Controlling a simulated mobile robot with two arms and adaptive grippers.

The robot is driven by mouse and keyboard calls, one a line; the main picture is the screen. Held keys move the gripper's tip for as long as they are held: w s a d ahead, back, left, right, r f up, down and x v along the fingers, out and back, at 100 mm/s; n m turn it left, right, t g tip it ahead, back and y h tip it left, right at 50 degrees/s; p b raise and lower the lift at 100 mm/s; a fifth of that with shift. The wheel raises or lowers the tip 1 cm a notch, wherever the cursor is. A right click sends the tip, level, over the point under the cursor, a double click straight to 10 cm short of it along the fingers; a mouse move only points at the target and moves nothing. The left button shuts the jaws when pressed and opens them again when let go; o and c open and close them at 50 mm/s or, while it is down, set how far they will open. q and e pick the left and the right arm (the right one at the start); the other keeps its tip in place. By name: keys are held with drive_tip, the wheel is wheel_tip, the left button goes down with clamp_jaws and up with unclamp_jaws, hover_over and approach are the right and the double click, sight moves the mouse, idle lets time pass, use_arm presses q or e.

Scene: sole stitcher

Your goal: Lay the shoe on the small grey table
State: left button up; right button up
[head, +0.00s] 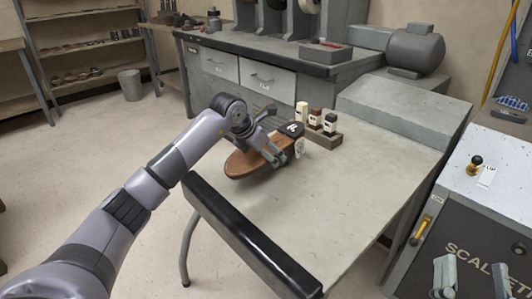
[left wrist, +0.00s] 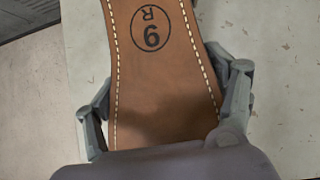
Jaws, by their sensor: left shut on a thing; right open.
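The brown shoe (head: 241,163) lies over the left part of the small grey table (head: 350,205), with its black end to the right. My left gripper (head: 275,148) is shut on the shoe from above. In the left wrist view the shoe's brown sole (left wrist: 160,85) faces up, with white stitching along both edges and a "9 R" mark. The left gripper's fingers (left wrist: 166,115) sit on both sides of it. I cannot tell whether the shoe touches the tabletop. My right gripper (head: 471,278) is open and empty at the lower right.
A thick black bar (head: 245,240) runs along the front-left edge. A grey cabinet (head: 450,245) stands on the right. The table's middle and front are clear.

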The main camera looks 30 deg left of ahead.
use_arm(q)
drive_tip(key=o, duration=1.3)
drive_tip(key=shift+o, duration=1.3)
drive_tip(key=shift+f, duration=0.15)
